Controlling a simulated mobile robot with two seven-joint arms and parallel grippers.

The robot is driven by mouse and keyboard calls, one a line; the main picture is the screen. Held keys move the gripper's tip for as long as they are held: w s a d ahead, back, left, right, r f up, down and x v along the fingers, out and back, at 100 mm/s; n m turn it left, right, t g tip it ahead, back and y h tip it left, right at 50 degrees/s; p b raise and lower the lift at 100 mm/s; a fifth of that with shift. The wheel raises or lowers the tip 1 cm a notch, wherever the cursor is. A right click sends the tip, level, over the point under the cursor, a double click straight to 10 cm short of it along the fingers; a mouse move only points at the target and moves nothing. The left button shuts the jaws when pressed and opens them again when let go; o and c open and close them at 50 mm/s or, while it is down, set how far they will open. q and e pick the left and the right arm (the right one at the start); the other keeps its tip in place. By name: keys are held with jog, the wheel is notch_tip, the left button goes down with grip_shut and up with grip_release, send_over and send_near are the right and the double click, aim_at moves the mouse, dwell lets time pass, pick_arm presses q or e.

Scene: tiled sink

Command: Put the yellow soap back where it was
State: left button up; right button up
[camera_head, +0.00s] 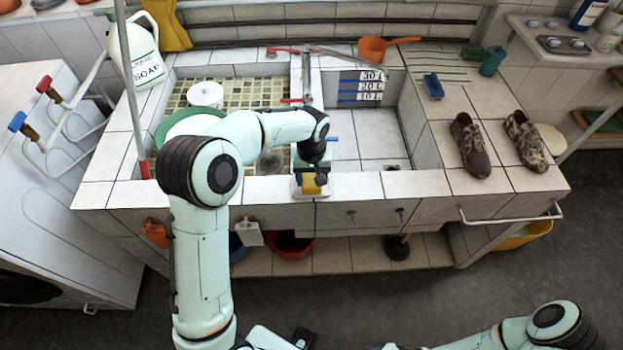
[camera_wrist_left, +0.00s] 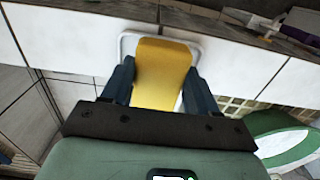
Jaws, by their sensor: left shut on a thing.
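The yellow soap (camera_wrist_left: 162,72) is a flat yellow block between the two dark fingers of my left gripper (camera_wrist_left: 160,85), which is shut on it. In the head view the soap (camera_head: 312,184) shows at the front ledge between the two basins, below my left gripper (camera_head: 313,172). A white dish (camera_wrist_left: 126,45) with a raised rim shows around the far end of the soap in the left wrist view. I cannot tell whether the soap touches it. My right gripper is not clearly in view; only part of my right arm shows at the bottom right.
The left basin holds a white round pot (camera_head: 205,94) and a green-rimmed basin (camera_head: 170,122). The right basin (camera_head: 362,148) looks mostly empty. Two shoes (camera_head: 470,146) stand on the right counter near a blue brush (camera_head: 433,87). A soap jug (camera_head: 136,55) stands at the left.

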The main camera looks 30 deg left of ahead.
pick_arm(q)
jog(key=shift+f, duration=0.55)
jog(key=shift+f, duration=0.2)
jog(key=o, duration=1.2)
jog(key=shift+c, duration=0.2)
jog(key=shift+r, duration=0.1)
